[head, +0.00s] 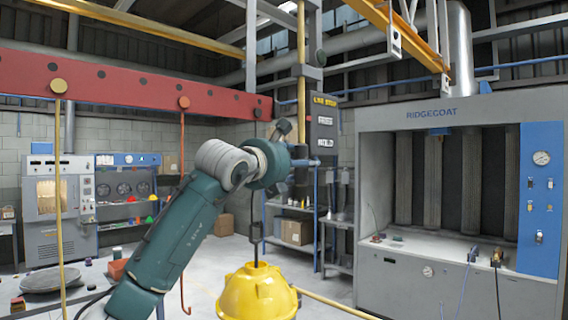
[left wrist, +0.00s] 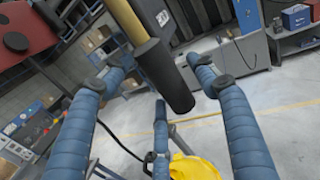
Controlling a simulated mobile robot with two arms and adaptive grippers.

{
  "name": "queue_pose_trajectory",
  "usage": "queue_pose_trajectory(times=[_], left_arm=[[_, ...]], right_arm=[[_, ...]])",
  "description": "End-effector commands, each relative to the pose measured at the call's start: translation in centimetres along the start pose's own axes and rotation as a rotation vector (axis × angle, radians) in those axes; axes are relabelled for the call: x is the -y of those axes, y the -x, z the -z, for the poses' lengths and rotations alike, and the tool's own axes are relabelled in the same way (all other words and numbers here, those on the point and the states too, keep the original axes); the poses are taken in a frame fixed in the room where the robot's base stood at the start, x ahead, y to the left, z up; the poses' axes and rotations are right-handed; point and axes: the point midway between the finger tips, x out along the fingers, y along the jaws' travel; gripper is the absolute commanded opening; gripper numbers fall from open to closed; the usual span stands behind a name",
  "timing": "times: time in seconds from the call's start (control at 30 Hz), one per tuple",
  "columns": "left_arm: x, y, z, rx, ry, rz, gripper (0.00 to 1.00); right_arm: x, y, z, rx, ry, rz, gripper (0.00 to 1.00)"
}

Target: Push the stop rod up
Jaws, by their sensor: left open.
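In the left wrist view the stop rod's black lower end (left wrist: 165,75) shows between the fingers. My left gripper (head: 300,163) is open, with its blue fingers spread on both sides of that black end in the left wrist view (left wrist: 165,85). I cannot tell whether they touch it. My right gripper is not in view.
A yellow hood (head: 257,294) hangs below my left arm. A red beam (head: 130,82) with hooks crosses the left. A grey spray booth (head: 385,270) stands at the right and shelves (head: 290,232) behind. The floor between is mostly clear.

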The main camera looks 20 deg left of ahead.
Motion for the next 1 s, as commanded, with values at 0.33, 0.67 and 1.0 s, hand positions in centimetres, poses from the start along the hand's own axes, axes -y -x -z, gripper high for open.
queue_pose_trajectory(times=[0.33, 0.67, 1.0], left_arm=[[-0.1, 7.4, -0.1, 0.005, -0.002, -0.002, 0.59], [-0.1, 10.2, -0.1, 0.003, 0.000, -0.001, 0.59], [-0.1, 10.2, -0.1, 0.004, 0.000, -0.001, 0.59]], right_arm=[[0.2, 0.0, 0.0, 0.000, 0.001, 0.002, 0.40], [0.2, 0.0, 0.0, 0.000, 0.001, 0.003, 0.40], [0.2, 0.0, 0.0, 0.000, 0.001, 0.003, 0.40]])
